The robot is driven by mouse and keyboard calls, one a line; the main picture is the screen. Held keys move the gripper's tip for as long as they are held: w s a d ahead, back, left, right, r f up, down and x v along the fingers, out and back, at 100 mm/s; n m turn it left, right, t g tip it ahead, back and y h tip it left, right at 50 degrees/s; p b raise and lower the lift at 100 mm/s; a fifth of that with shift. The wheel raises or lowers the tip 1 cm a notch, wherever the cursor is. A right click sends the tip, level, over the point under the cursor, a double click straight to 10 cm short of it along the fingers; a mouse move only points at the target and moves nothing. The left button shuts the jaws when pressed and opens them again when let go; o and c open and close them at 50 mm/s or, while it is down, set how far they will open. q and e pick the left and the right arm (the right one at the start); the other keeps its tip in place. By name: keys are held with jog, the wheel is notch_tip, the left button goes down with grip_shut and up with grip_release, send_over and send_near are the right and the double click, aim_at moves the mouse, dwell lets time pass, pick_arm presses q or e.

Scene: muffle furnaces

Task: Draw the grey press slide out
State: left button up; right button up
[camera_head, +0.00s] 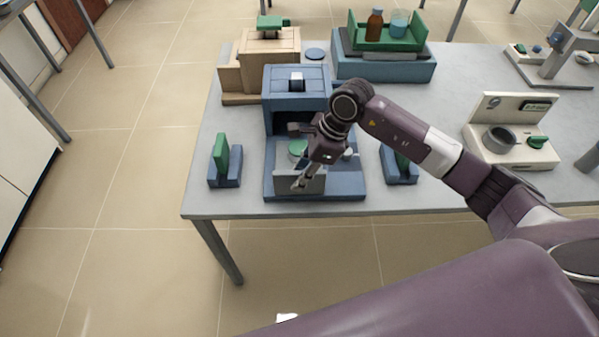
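The blue press (296,78) stands near the front left edge of the grey table. Its grey slide (316,186) shows as a flat grey front plate low on the press base, with a round green piece (297,147) behind it. My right gripper (298,187) reaches down from the right over the press front. Its fingertips are at the left part of the grey plate; whether they touch or grip it is unclear. The gripper and wrist hide part of the slide and the press opening. My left gripper is not in view.
Blue stands with green uprights flank the press at left (226,178) and right (400,178). Behind are a wooden box (270,50) and a blue box (385,68) with a green tray. A beige device (510,145) stands right. Bare floor lies before the table.

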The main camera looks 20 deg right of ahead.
jog(key=shift+w+d+r, duration=0.1)
jog(key=shift+r, duration=0.05)
jog(key=shift+d+r, duration=0.15)
jog(key=shift+r, duration=0.2)
jog(key=v, duration=1.1)
